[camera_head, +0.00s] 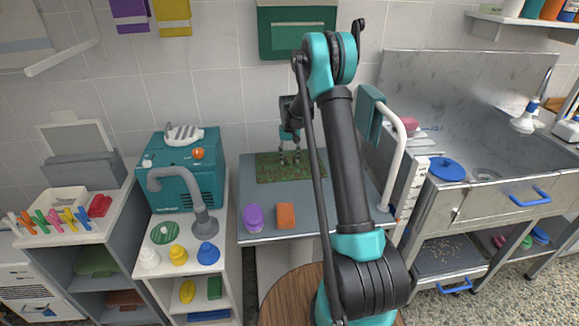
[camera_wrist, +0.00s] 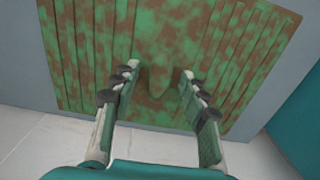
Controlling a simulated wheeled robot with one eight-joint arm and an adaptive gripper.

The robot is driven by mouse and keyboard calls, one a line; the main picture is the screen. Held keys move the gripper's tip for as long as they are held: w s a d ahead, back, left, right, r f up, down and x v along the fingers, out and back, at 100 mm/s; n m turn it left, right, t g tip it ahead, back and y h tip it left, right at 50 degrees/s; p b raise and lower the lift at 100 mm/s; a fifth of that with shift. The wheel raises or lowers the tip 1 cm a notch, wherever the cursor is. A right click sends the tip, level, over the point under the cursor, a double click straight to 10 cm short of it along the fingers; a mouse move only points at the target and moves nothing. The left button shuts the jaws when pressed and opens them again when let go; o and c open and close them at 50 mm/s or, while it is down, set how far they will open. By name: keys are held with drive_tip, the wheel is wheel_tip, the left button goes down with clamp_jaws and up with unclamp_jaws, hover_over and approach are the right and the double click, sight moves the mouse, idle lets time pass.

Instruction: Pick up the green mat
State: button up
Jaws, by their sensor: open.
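A green mat with brown mottling (camera_head: 265,173) lies on the grey table (camera_head: 262,217) toward its back edge. In the wrist view the mat (camera_wrist: 240,50) fills most of the picture, with raised ridges on both sides and a narrow raised form in its middle. My gripper (camera_head: 290,160) points down over the mat. In the wrist view the two fingers of my gripper (camera_wrist: 160,75) stand apart on either side of the raised form, with nothing held. I cannot tell whether the fingertips touch the mat.
A purple object (camera_head: 253,218) and an orange block (camera_head: 286,216) sit at the table's front. A teal machine (camera_head: 187,176) stands left. A round wooden top (camera_head: 288,303) is in front.

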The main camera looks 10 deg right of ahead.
drive_tip(key=shift+f, duration=0.15)
drive_tip(key=shift+c, duration=0.3)
clamp_jaws()
